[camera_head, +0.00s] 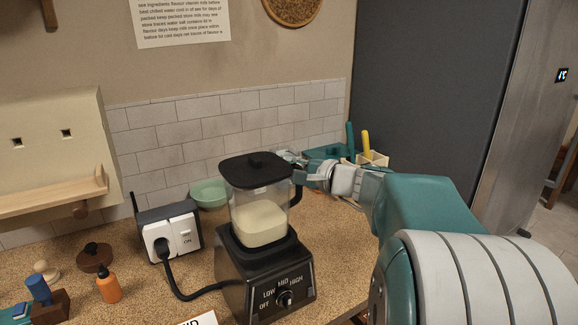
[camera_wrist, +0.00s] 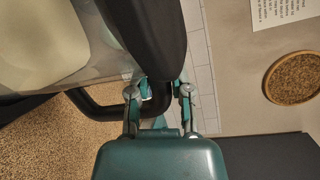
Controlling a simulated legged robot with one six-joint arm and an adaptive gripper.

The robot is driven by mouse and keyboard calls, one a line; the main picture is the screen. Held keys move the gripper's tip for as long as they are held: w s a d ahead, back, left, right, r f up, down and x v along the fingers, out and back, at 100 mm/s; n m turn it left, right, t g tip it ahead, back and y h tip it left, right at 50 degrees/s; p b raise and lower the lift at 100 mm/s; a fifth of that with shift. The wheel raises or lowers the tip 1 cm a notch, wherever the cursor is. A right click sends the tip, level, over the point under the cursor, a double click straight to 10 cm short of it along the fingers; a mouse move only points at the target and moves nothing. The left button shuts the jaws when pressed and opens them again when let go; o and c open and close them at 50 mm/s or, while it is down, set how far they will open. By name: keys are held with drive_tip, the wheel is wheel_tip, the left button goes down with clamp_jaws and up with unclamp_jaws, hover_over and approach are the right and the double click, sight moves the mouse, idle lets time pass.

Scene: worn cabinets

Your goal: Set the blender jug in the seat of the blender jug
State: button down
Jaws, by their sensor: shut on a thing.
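The blender jug (camera_head: 262,202) is clear with a black lid, and holds a pale cream substance. It stands upright at the top of the black blender base (camera_head: 265,278), whose seat is mostly hidden behind the jug's lower end. I cannot tell whether the jug is fully down in the seat. My gripper (camera_head: 298,161) reaches in from the right and is shut on the jug's black handle. In the wrist view my gripper (camera_wrist: 159,92) has a finger on each side of the handle (camera_wrist: 100,111), and the jug (camera_wrist: 85,60) is on the left.
A power outlet box (camera_head: 172,232) with a black plug and cord stands left of the base. A green bowl (camera_head: 208,194) is behind. An orange bottle (camera_head: 108,287) and small wooden items are at the left. A holder (camera_head: 372,160) with coloured handles stands behind my gripper.

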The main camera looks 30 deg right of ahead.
drive_tip(key=shift+f, duration=0.4)
drive_tip(key=c, duration=0.5)
unclamp_jaws()
drive_tip(key=shift+o, duration=0.2)
